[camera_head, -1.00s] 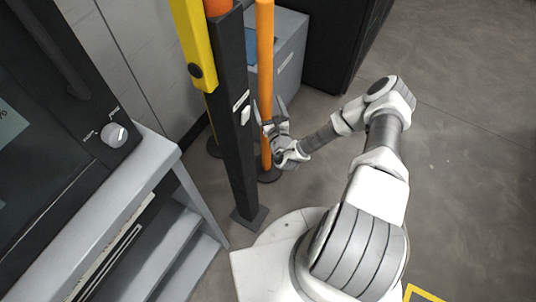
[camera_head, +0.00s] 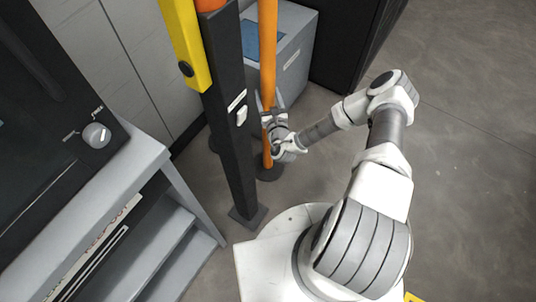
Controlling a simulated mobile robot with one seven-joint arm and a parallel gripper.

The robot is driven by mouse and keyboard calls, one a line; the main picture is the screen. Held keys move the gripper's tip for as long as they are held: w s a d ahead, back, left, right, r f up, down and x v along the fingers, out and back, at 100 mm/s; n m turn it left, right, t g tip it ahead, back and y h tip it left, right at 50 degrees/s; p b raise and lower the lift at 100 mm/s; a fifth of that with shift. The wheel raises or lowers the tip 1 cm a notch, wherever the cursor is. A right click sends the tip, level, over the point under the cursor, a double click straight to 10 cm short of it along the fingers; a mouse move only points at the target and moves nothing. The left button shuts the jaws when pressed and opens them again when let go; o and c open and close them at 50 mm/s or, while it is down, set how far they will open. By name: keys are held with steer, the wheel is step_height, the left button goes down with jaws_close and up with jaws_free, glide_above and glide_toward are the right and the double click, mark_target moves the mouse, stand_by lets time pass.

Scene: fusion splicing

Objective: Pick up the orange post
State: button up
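The orange post (camera_head: 268,55) stands upright on a dark round base (camera_head: 269,173), behind and to the right of a black post. Its top runs out of the picture. My gripper (camera_head: 267,108) is at the lower part of the orange post, with its fingers around or beside it. The fingers are small in view and partly hidden by the wrist, so I cannot tell whether they are closed on the post.
A black post (camera_head: 232,150) with a yellow bar (camera_head: 185,45) stands just left of my gripper. A grey cabinet (camera_head: 297,55) is behind the orange post. A grey stepped unit (camera_head: 150,225) is at the left. The floor on the right (camera_head: 470,130) is clear.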

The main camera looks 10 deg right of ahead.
jaws_close()
steer(key=shift+r, duration=0.2)
steer(key=shift+r, duration=0.1)
